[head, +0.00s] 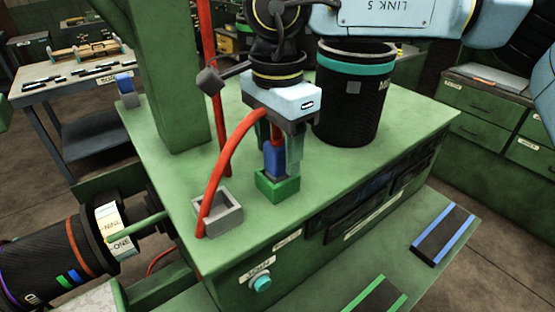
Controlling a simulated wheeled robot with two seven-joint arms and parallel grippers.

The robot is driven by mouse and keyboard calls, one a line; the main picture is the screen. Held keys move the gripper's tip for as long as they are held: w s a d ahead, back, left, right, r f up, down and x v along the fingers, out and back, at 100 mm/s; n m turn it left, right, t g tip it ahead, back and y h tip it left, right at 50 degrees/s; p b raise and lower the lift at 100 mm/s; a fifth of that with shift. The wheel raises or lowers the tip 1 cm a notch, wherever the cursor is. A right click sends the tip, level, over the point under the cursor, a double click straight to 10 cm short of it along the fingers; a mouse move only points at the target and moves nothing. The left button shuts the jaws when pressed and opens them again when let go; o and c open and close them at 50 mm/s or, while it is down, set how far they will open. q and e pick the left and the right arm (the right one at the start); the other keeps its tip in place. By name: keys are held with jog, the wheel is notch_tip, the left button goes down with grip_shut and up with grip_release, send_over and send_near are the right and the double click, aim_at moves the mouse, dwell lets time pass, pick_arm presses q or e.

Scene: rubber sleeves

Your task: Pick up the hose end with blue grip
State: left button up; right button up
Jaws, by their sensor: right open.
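The blue grip (273,158) of the hose end stands upright in a small green square holder (279,189) on the green bench top. My left gripper is not in view.
A black cylinder with a teal band (354,98) stands close to the right of my gripper. A green post (163,75) rises at the back left, with another red hose (212,92) hanging beside it. The bench's front edge carries a teal button (262,282).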

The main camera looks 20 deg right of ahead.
jog(key=shift+f, duration=0.9)
jog(key=shift+c, duration=0.5)
jog(key=c, duration=1)
jog(key=shift+r, duration=0.1)
notch_tip(320, 180, up, 10)
jog(key=shift+f, duration=0.1)
